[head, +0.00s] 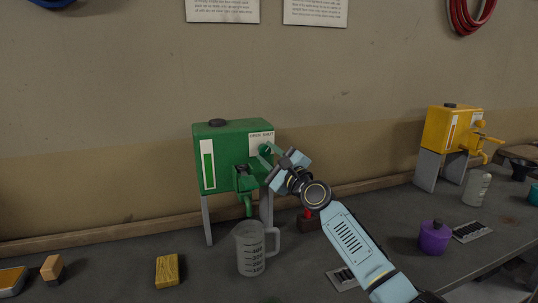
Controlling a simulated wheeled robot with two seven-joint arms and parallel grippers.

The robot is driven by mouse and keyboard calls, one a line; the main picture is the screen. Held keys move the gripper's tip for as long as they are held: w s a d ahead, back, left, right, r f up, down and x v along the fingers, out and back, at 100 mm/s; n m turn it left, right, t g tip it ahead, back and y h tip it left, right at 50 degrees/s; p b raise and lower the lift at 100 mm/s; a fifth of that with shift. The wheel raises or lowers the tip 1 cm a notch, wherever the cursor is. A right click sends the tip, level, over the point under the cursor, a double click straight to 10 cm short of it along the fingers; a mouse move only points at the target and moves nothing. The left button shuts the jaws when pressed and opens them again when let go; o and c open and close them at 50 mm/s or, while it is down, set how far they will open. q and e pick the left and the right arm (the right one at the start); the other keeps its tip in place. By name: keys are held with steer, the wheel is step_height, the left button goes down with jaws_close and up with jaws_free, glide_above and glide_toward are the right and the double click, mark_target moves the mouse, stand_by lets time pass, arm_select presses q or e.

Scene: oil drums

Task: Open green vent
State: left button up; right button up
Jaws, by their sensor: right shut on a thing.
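The green drum (215,150) stands on metal legs at the back of the bench, with a labelled front, a level strip, a dark cap on top and a spout below. A round green vent knob (265,151) sits on its front under the label. My right gripper (270,162) is at the drum's front right side, its fingers closed around the knob area. The wrist hides part of the drum's right side. A dark tap handle (242,170) is just left of the fingers. My left gripper is out of view.
A clear measuring jug (250,250) stands below the green spout. A yellow sponge (167,270) and a brush (51,268) lie left. A purple pot (434,237), a white bottle (476,188) and a yellow drum (448,130) are right.

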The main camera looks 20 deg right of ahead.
steer(key=n+g+p, duration=0.1)
steer(key=n, duration=0.1)
steer(key=shift+r+n, duration=0.15)
steer(key=shift+n, duration=0.25)
steer(key=shift+d+r+n+g+p, duration=0.1)
steer(key=shift+n+g+p, duration=0.35)
steer(key=shift+n, duration=0.45)
steer(key=shift+n+g+p, duration=0.35)
steer(key=shift+n+p, duration=0.35)
steer(key=shift+n, duration=0.3)
steer(key=n+g+p, duration=0.1)
steer(key=n+p, duration=0.1)
steer(key=p, duration=0.1)
steer(key=n+h+p, duration=0.1)
steer(key=n+p, duration=0.2)
steer(key=n+g+p, duration=0.1)
steer(key=n+p, duration=0.1)
steer(key=p, duration=0.1)
steer(key=shift+r+g+h+p, duration=0.3)
steer(key=shift+r, duration=0.1)
arm_select(q)
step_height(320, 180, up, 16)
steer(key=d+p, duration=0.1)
steer(key=p, duration=0.1)
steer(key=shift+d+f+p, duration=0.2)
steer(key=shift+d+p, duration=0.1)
arm_select(e)
steer(key=shift+f+n+h, duration=0.1)
steer(key=shift+n+h, duration=0.4)
steer(key=shift+n, duration=0.5)
